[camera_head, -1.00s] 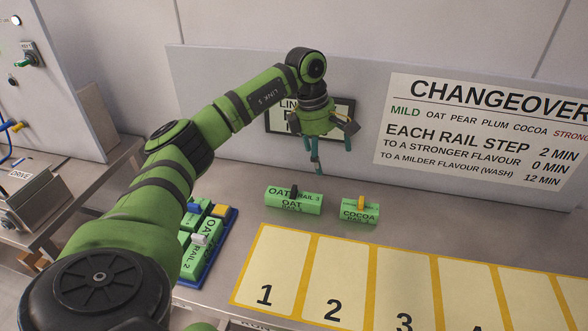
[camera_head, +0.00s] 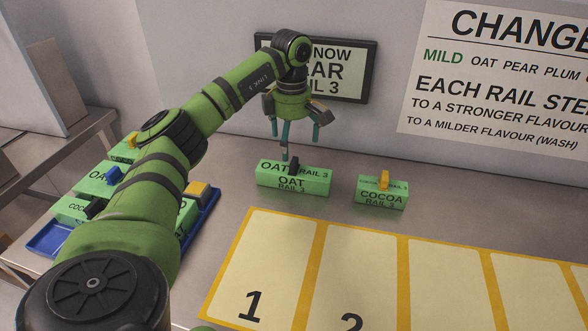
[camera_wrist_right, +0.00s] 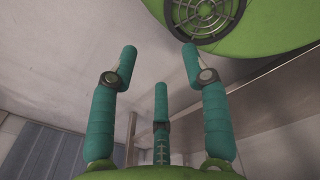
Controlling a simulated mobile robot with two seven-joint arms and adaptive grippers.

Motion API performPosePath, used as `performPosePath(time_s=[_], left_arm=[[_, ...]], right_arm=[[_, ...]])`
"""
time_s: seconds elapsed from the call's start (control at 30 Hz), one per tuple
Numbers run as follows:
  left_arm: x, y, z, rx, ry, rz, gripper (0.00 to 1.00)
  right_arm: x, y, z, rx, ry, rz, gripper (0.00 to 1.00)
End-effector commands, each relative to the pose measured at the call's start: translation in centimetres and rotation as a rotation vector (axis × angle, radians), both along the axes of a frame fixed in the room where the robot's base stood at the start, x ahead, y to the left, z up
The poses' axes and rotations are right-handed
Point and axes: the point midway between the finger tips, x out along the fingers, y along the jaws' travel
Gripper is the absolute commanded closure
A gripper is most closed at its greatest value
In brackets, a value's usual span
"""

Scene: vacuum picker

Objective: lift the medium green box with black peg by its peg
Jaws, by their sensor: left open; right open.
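A green box labelled OAT RAIL 3 (camera_head: 291,183) with a black peg (camera_head: 294,165) on top sits upright on the grey table. My left gripper (camera_head: 292,138) is open, fingers pointing down, just above and behind this box. One finger tip overlaps the box's back edge in the picture; I cannot tell whether it touches. The peg stands clear of the fingers. Another green box with a black peg (camera_head: 95,208) lies in the tray at the left, partly hidden by my arm. My right gripper (camera_wrist_right: 158,65) is open and empty in the right wrist view.
A shorter green COCOA box (camera_head: 381,197) with a yellow peg stands to the right. The blue tray (camera_head: 203,222) at the left holds several green boxes. A numbered yellow-bordered mat (camera_head: 273,262) lies empty in front. A framed sign (camera_head: 368,72) is on the wall behind the gripper.

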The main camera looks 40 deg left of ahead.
Motion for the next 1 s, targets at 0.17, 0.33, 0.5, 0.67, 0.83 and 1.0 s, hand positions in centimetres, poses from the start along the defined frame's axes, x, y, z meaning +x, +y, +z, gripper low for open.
performPosePath(time_s=[0.17,0.33,0.5,0.67,0.83,1.0], left_arm=[[0.1,0.0,-1.7,-0.001,0.004,0.000,0.00],[0.7,-0.2,-3.9,-0.001,0.006,-0.001,0.00],[0.9,-0.1,-6.2,0.000,0.004,0.000,0.00],[0.9,-0.1,-6.8,0.000,0.000,0.000,0.00],[0.9,-0.1,-6.8,0.000,0.000,0.000,0.12],[0.9,-0.1,-6.8,0.000,0.000,0.000,0.80]], right_arm=[[2.0,1.3,0.8,0.018,-0.035,-0.003,0.53],[2.4,1.8,1.8,0.026,-0.042,-0.004,0.53],[2.2,1.8,2.2,0.025,-0.038,-0.002,0.53],[1.8,1.6,2.2,0.022,-0.031,-0.001,0.53],[1.4,1.2,2.1,0.016,-0.023,0.000,0.53],[1.3,1.1,2.1,0.015,-0.022,0.001,0.53]])
